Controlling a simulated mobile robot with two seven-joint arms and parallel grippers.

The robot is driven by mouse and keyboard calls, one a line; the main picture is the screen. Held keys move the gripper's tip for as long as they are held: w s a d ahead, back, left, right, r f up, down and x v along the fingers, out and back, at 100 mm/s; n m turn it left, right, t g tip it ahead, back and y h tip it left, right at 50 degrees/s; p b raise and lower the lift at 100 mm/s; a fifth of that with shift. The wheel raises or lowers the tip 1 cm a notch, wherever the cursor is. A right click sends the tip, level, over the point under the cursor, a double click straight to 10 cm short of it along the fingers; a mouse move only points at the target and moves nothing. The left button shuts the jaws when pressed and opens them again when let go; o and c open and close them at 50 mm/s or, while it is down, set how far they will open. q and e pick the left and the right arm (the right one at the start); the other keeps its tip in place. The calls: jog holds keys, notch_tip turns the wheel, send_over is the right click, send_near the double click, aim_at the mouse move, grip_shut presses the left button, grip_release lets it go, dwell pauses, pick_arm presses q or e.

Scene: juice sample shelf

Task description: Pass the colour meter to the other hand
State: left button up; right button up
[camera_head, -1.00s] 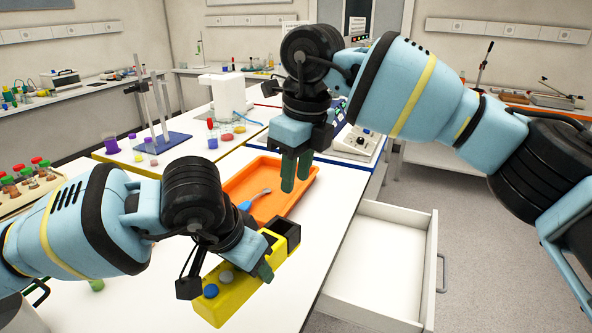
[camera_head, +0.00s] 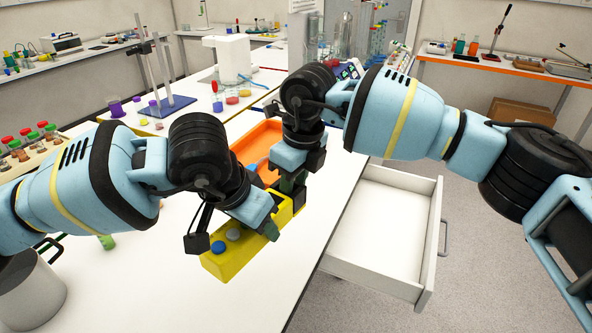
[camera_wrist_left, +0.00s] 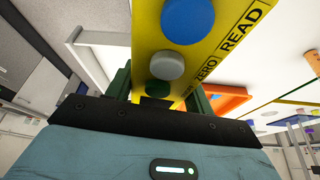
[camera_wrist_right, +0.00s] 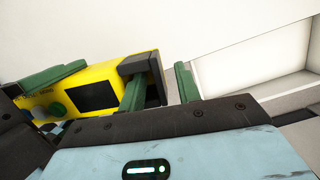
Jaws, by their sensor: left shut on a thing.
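The colour meter (camera_head: 222,266) is a yellow box with blue and grey buttons and a dark far end. My left gripper (camera_head: 271,230) is shut around its middle and holds it over the white bench. The left wrist view shows the meter (camera_wrist_left: 148,28) with its buttons and the words ZERO and READ. My right gripper (camera_head: 291,190) is at the meter's far end. In the right wrist view its fingers (camera_wrist_right: 160,84) are apart: one overlaps the meter's dark end, the other is just beyond it. I cannot tell whether they touch it. The meter's screen (camera_wrist_right: 93,97) also shows there.
An orange tray (camera_head: 252,143) lies on the bench behind the grippers. An open, empty white drawer (camera_head: 385,235) juts out at the right. A stand with a blue base (camera_head: 165,107) and a vial rack (camera_head: 35,150) stand at the left.

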jog(key=shift+f, duration=0.1)
grip_shut()
pick_arm(q)
jog(key=o, duration=1.3)
jog(key=v, duration=1.2)
